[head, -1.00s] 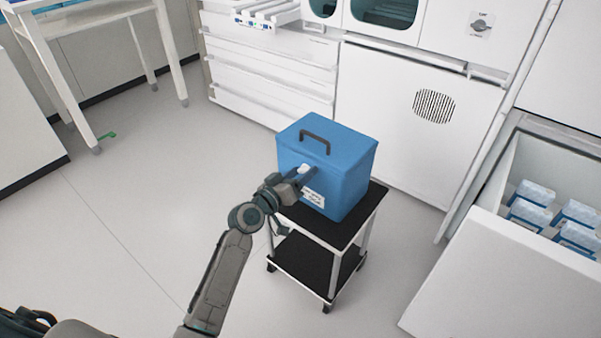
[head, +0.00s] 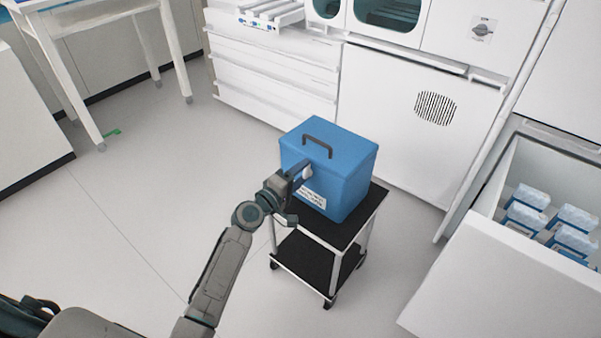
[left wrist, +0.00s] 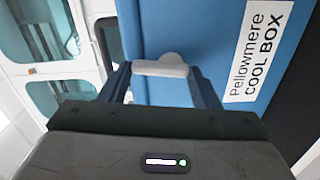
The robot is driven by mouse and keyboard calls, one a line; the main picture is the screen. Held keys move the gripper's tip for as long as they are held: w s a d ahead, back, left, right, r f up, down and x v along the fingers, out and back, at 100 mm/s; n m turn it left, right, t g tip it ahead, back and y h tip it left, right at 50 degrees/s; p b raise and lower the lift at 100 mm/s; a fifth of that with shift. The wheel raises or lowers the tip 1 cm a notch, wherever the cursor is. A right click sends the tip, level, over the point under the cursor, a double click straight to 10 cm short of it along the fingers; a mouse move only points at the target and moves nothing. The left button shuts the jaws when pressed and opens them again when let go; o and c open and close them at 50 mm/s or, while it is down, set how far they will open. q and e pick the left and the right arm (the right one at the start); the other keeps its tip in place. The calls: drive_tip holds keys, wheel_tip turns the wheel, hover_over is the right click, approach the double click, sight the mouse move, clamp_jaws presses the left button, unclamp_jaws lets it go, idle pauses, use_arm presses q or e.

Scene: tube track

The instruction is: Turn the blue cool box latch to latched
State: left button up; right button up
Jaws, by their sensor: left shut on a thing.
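The blue cool box (head: 345,172) stands upright on a small cart, its lid down and its dark handle on top. Its white latch (head: 307,173) is on the front face, above the white label. My left gripper (head: 303,175) is at this face, shut on the latch. In the left wrist view the pale latch (left wrist: 160,68) lies crosswise between the two fingertips of the left gripper (left wrist: 160,75), with the box (left wrist: 205,45) behind it. The box and label look turned sideways there. My right gripper is not in view.
The cart (head: 306,262) has a black top and lower shelf on wheels. White cabinets (head: 400,130) stand behind it. An open white drawer (head: 500,265) with several blue-and-white packs is at the right. A white table (head: 75,90) is at the left.

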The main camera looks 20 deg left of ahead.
use_arm(q)
drive_tip(key=shift+a+n, duration=0.1)
drive_tip(key=shift+n, duration=0.6)
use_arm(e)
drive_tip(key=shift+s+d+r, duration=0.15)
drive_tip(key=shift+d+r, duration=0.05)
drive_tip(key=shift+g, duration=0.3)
use_arm(q)
drive_tip(key=o, duration=1)
drive_tip(key=v, duration=1)
drive_tip(key=shift+s+a, duration=0.15)
drive_tip(key=shift+s, duration=0.2)
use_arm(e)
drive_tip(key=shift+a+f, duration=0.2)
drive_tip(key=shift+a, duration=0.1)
use_arm(q)
drive_tip(key=shift+f, duration=0.1)
